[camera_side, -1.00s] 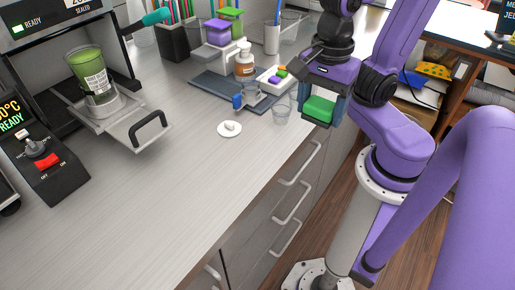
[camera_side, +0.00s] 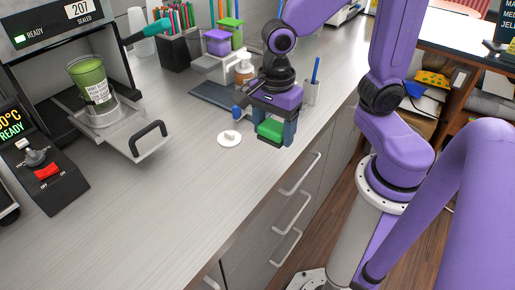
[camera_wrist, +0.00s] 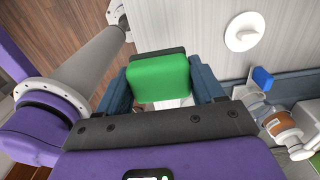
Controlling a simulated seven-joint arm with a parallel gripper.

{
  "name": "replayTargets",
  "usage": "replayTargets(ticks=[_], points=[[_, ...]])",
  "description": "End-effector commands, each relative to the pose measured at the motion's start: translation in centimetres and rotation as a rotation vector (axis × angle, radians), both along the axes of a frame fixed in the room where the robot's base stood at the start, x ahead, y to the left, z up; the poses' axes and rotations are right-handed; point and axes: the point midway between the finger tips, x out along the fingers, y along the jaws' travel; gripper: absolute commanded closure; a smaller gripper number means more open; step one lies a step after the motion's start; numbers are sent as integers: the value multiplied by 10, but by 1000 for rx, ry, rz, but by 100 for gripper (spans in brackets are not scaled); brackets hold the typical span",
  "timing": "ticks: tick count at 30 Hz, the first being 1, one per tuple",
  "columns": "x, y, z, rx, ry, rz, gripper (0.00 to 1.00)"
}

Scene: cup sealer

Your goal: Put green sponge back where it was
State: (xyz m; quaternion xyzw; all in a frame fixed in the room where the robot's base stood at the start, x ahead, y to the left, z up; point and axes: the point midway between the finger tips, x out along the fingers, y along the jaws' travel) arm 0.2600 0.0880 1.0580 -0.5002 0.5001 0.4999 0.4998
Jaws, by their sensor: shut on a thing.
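The green sponge (camera_side: 271,129) is held between the fingers of my gripper (camera_side: 273,126), above the counter near its front edge. In the wrist view the green sponge (camera_wrist: 159,78) sits between the two blue fingers of my gripper (camera_wrist: 164,90), with a dark layer along its far edge. My gripper is shut on it. Whether the sponge touches the counter is hard to tell. The counter surface beneath it is mostly hidden.
A white round lid (camera_side: 229,139) lies just left of my gripper. A dark mat (camera_side: 214,93), a brown bottle (camera_side: 244,70) and a pen cup (camera_side: 311,91) stand behind. The sealer with a green cup (camera_side: 90,80) is at left. The front-left counter is clear.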

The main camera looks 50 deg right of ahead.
Motion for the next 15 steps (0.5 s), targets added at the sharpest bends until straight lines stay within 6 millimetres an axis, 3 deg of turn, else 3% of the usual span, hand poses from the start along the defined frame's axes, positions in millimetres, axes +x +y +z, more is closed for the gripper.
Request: replayTargets(ticks=[6,15], points=[[19,6,-26,-3,3,-3,61],[31,10,-40,0,0,-1,61]])
